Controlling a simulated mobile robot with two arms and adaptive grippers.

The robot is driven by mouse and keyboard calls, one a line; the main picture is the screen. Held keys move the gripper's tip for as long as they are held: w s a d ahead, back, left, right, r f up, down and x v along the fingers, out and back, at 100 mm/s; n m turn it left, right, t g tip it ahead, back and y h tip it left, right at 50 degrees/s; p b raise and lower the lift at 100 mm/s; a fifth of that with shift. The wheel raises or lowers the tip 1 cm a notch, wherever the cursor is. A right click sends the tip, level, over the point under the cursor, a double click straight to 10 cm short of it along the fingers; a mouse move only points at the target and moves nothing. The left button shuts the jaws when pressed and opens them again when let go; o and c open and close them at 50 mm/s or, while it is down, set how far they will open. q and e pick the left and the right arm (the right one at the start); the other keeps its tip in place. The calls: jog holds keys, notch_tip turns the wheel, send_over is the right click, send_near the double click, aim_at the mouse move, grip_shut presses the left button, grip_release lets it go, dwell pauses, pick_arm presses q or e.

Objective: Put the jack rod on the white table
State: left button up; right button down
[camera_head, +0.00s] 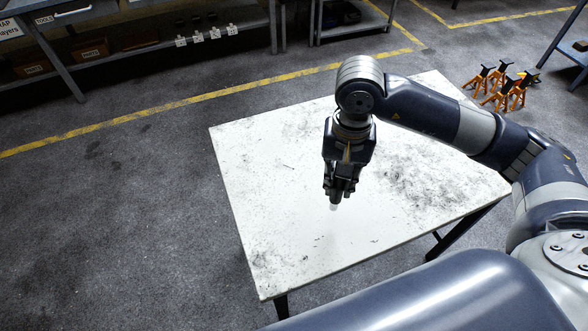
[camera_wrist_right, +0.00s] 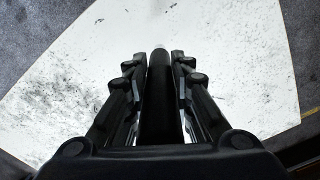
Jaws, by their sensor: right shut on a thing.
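My right gripper (camera_head: 342,193) hangs over the white table (camera_head: 270,240), pointing down. In the right wrist view, the gripper (camera_wrist_right: 164,62) is shut on the jack rod (camera_wrist_right: 158,100), a dark bar with a pale tip. The rod lies between the two fingers, and its near part is hidden by the gripper body. In the head view only the rod's pale tip (camera_head: 333,207) shows below the fingers, over the table top. I cannot tell whether the tip touches the surface. My left gripper is not in view.
The table top is scuffed and otherwise bare. Several orange jack stands (camera_head: 503,88) stand on the floor at the upper right. A shelf unit (camera_head: 150,45) with boxes stands at the upper left. A yellow floor line (camera_head: 130,122) runs behind the table.

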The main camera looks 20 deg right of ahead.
jog(key=w+a+f+p, duration=0.4)
jog(key=w+a, duration=0.2)
jog(key=a, duration=0.2)
jog(key=shift+w+a+f, duration=0.35)
jog(key=shift+a+f, duration=0.05)
jog(key=c, duration=1.8)
grip_release()
jog(key=shift+c, duration=0.2)
jog(key=o, duration=0.4)
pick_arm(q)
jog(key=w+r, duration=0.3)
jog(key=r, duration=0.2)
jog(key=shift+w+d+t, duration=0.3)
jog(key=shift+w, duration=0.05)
pick_arm(e)
jog(key=shift+o, duration=0.2)
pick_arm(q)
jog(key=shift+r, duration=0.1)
